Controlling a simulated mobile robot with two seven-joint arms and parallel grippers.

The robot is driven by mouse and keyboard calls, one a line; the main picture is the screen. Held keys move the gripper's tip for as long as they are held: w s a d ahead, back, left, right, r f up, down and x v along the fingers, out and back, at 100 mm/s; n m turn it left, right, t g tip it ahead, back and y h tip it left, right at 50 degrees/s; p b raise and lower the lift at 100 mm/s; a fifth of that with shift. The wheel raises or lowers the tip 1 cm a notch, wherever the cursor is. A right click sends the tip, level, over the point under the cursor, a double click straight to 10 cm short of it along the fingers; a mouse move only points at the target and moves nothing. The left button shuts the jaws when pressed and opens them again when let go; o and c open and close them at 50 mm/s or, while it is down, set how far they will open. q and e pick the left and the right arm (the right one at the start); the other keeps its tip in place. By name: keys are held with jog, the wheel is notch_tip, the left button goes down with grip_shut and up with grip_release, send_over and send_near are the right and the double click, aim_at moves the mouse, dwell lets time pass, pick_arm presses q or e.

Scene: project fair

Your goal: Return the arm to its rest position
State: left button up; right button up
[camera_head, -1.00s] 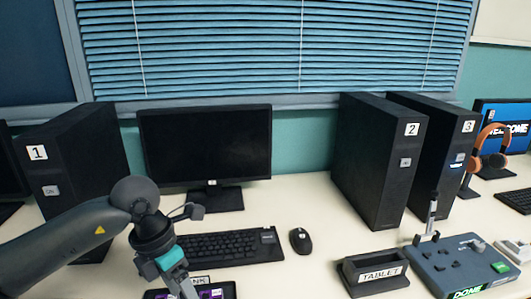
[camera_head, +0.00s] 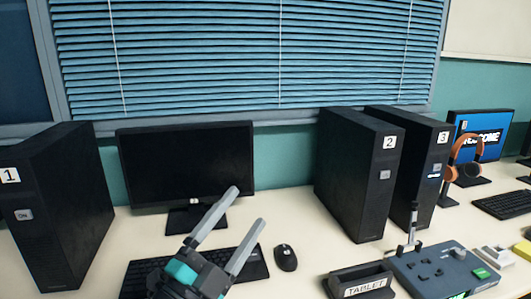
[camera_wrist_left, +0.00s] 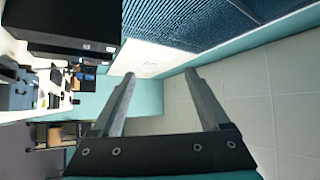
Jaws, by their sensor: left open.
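My left gripper (camera_head: 238,222) is in the lower middle of the head view, above the black keyboard (camera_head: 140,279). Its two grey fingers are spread apart and point up and to the right, with nothing between them. In the left wrist view the fingers (camera_wrist_left: 155,78) are also apart and empty, with the wall and the window blinds beyond them. The gripper hides much of the keyboard. My right gripper does not show.
A dark monitor (camera_head: 186,160) stands behind the keyboard. Black towers numbered 1 (camera_head: 58,210), 2 (camera_head: 350,180) and 3 (camera_head: 425,150) stand on the desk. A mouse (camera_head: 286,258), a TABLET holder (camera_head: 361,283) and a blue-grey panel (camera_head: 435,270) sit to the right.

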pick_arm(q)
jog(key=s+a+f+n+g+y, duration=0.2)
jog(key=a+f+n+g+y, duration=0.1)
jog(key=a+f+n+y, duration=0.5)
jog(key=s+a+f+n+g+y, duration=0.15)
jog(key=a+f+n+y, duration=0.35)
jog(key=f, duration=0.5)
jog(key=s+f+n+g, duration=0.5)
jog(key=s+f+g, duration=0.7)
jog(key=s, duration=0.7)
jog(key=s+d+x, duration=0.1)
jog(key=s+x, duration=0.1)
jog(key=x, duration=0.9)
jog(key=s+f+x, duration=0.1)
jog(key=s+x, duration=0.1)
jog(key=x, duration=0.9)
jog(key=s+a+f, duration=0.6)
jog(key=s+f, duration=0.4)
jog(key=f, duration=0.3)
jog(key=shift+s+m+p, duration=0.35)
jog(key=shift+s+m, duration=0.05)
jog(key=shift+f, duration=0.1)
